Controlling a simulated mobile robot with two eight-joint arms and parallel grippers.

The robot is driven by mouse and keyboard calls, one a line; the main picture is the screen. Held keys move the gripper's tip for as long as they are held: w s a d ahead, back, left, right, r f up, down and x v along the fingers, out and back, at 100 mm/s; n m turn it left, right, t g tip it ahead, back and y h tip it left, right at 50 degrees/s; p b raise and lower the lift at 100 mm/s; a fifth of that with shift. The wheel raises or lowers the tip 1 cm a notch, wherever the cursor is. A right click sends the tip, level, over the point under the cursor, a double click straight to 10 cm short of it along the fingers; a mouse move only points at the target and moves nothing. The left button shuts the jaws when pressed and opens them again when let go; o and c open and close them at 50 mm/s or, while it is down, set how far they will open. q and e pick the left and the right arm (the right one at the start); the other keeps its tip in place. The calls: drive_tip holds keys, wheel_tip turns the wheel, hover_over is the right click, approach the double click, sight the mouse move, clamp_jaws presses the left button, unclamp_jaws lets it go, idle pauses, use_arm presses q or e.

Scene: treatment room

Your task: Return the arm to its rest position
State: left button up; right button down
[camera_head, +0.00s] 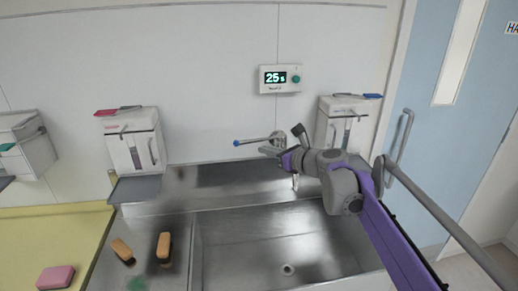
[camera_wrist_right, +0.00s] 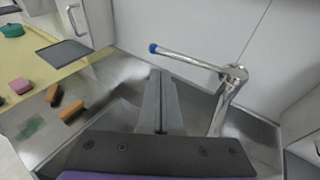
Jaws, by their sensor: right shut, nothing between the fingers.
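My right arm (camera_head: 385,230), purple and grey, reaches in from the right over the steel sink. My right gripper (camera_head: 268,150) is shut and empty, close to the tap in the head view. In the right wrist view its two grey fingers (camera_wrist_right: 160,78) lie together with nothing between them. The tap lever (camera_wrist_right: 190,60), with a blue tip, is to the right of and beyond the fingers. In the head view the lever (camera_head: 255,141) shows just left of the gripper, which partly hides the tap. I cannot tell whether they touch. My left gripper is not in view.
The sink basin (camera_head: 290,245) is empty. Two orange-brown brushes (camera_head: 164,247) lie on its left ledge. A pink block (camera_head: 55,277) lies on the yellow counter (camera_head: 30,225). Dispensers (camera_head: 135,140) and a timer reading 25 s (camera_head: 280,79) are on the wall. A blue door (camera_head: 450,130) stands right.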

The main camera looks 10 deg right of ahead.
drive_tip(key=s+a+f+n+g+h, duration=0.1)
drive_tip(key=s+f+n+g, duration=0.1)
drive_tip(key=s+f+n, duration=0.65)
drive_tip(key=s+a+f+n+g+h, duration=0.15)
drive_tip(key=s+f+n, duration=0.3)
drive_tip(key=s, duration=0.75)
drive_tip(key=s+d+f+n+g+h, duration=0.2)
drive_tip(key=s+d+f+n+h, duration=0.1)
drive_tip(key=s+f+n, duration=0.4)
drive_tip(key=s+d+f+n+g+h, duration=0.1)
drive_tip(key=s+d+f+n+h, duration=0.2)
drive_tip(key=s+d+f+n, duration=0.2)
drive_tip(key=s+f+n, duration=0.3)
drive_tip(key=s+n, duration=0.1)
drive_tip(key=s, duration=0.2)
drive_tip(key=shift+f+g, duration=0.25)
drive_tip(key=shift+g, duration=0.1)
drive_tip(key=shift+s, duration=0.1)
